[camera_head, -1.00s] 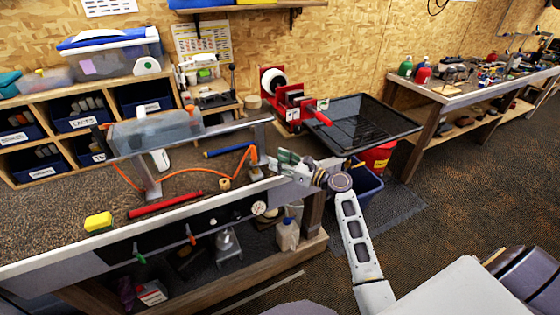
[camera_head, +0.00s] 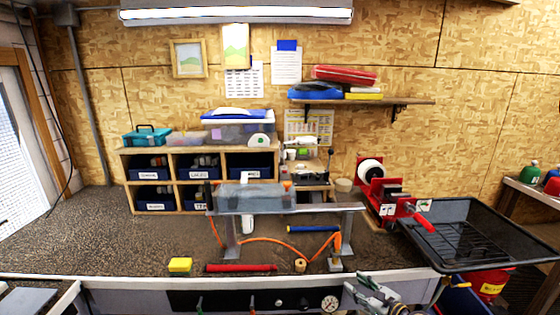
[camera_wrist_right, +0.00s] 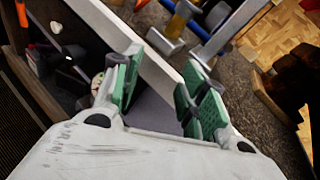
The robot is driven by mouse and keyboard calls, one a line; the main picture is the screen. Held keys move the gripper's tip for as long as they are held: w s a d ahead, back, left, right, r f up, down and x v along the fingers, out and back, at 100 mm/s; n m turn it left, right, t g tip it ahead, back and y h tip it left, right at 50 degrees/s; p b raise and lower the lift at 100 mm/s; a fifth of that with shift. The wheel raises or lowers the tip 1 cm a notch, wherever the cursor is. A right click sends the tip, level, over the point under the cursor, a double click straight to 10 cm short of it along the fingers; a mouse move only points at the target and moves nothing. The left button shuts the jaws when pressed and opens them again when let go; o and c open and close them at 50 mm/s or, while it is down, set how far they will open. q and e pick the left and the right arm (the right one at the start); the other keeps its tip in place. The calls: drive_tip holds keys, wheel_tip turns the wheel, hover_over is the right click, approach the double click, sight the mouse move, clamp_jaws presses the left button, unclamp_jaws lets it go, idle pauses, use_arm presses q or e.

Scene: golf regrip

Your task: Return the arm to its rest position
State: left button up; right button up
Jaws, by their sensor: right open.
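My right gripper (camera_head: 372,292) shows at the bottom of the head view, just in front of the bench's front edge. Its green-padded fingers are apart with nothing between them. The right wrist view also shows the open fingers (camera_wrist_right: 158,88), with the pale bench edge and a grey surface beyond them. Most of the right arm is below the head view. My left gripper is in neither view.
A red vise (camera_head: 385,200) and a black tray (camera_head: 462,235) are at the right.

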drive_tip(key=s+a+f+n+g+h, duration=0.15)
drive_tip(key=s+f+n, duration=0.4)
drive_tip(key=f, duration=0.75)
drive_tip(key=s+f+n+g+h, duration=0.25)
drive_tip(key=s+f, duration=0.55)
drive_tip(key=f, duration=0.4)
drive_tip(key=s+a+f+n+g+h, duration=0.1)
drive_tip(key=s+f+n+g, duration=0.4)
drive_tip(key=f, duration=0.8)
drive_tip(key=s+f+n+g, duration=0.1)
drive_tip(key=s+f+n, duration=0.4)
drive_tip(key=s, duration=0.7)
drive_tip(key=s+d+f+n+g+h, duration=0.1)
drive_tip(key=s+f+n, duration=0.5)
drive_tip(key=s, duration=0.7)
drive_tip(key=s+d+f+n+g+h, duration=0.1)
drive_tip(key=s+f+n, duration=0.5)
drive_tip(key=s, duration=0.6)
drive_tip(key=shift+s, duration=0.3)
